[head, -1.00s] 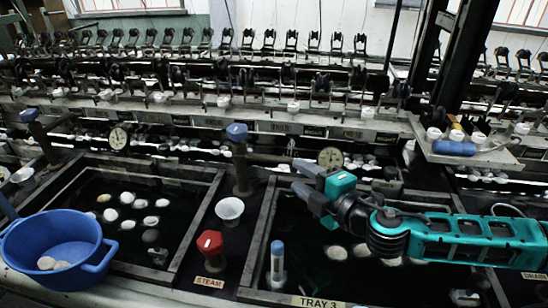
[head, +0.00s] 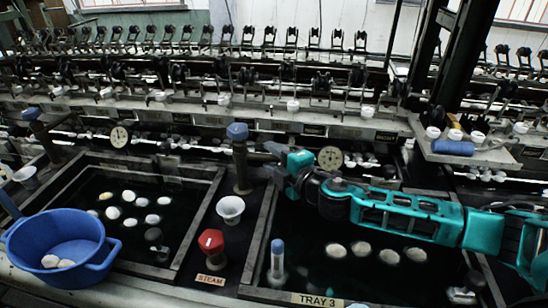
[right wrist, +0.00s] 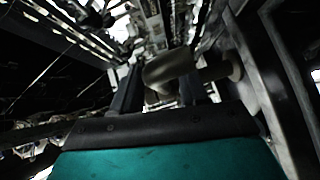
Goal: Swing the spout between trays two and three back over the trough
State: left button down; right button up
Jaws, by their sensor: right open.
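The spout (head: 262,157) sticks out to the right from a standpipe with a blue knob (head: 237,131), between the left tray and tray three. It points over the back edge of tray three (head: 256,235). My right gripper (head: 273,162) is open at the spout's outer end, coming from the right. In the right wrist view the pale spout (right wrist: 170,68) lies across the space by the two dark fingers (right wrist: 158,95); whether they touch it I cannot tell. My left gripper is not in view.
A red steam valve (head: 211,242), a white funnel-like cup (head: 230,208) and a blue-capped tube (head: 277,258) stand near the front. A blue basin (head: 60,235) sits at the left. Round gauges (head: 329,158) and the reeling rack are behind. Pale cocoons float in the trays.

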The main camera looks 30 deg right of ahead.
grip_shut()
dwell(0.3)
dwell(0.3)
